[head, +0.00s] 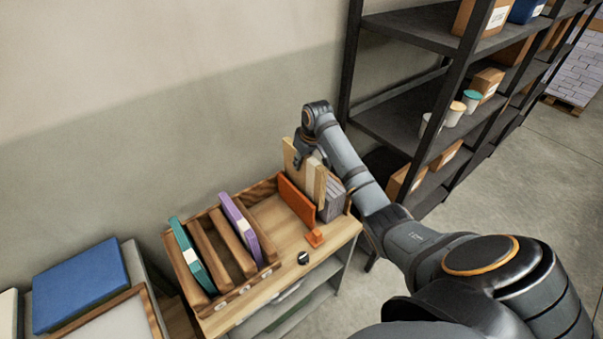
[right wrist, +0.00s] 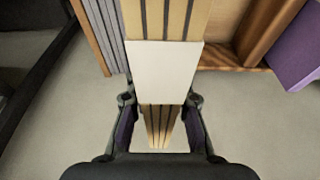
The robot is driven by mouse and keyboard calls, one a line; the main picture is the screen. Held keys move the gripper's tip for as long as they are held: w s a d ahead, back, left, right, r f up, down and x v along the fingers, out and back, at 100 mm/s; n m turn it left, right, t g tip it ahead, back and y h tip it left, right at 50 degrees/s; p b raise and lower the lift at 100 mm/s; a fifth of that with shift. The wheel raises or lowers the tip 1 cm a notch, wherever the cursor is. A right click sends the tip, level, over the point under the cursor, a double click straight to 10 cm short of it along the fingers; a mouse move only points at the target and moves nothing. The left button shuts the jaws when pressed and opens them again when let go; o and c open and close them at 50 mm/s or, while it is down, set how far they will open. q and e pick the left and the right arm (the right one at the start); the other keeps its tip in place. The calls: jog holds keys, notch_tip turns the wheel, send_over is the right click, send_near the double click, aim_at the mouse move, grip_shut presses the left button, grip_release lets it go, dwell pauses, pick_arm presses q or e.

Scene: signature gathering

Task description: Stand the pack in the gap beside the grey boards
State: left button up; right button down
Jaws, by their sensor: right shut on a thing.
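The pack (head: 301,169) is a bundle of tan boards with dark lines between them and a white band, seen in the right wrist view (right wrist: 165,68). It is upright, between an orange divider (head: 297,201) and the grey boards (head: 333,200). The grey boards also show at upper left in the right wrist view (right wrist: 101,32), close beside the pack. My right gripper (head: 304,155) is shut on the pack, a finger on each side (right wrist: 162,125). The pack's lower end is hidden behind the divider, so I cannot tell whether it touches the wooden top. My left gripper is not in view.
A wooden rack (head: 228,291) with a teal and a purple binder stands left of the divider on the wooden top (head: 277,229). A small black object (head: 303,258) lies near the front edge. A dark metal shelf (head: 392,123) rises on the right, behind my arm.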

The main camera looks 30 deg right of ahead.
aim_at(309, 157)
jog(key=shift+s+f, duration=0.1)
jog(key=shift+f, duration=0.8)
jog(key=shift+s+d+f, duration=0.1)
jog(key=shift+f, duration=0.2)
notch_tip(309, 157, down, 3)
jog(key=shift+f+p, duration=0.15)
jog(key=shift+p, duration=0.45)
jog(key=shift+f, duration=0.65)
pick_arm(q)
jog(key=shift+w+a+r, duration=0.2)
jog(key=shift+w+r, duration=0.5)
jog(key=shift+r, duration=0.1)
pick_arm(e)
jog(key=c, duration=1.2)
grip_release()
jog(key=shift+o, duration=0.2)
jog(key=shift+r, duration=0.3)
pick_arm(q)
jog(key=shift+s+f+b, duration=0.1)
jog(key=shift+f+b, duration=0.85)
jog(key=shift+b, duration=0.1)
pick_arm(e)
jog(key=v, duration=1.2)
jog(key=shift+r, duration=0.3)
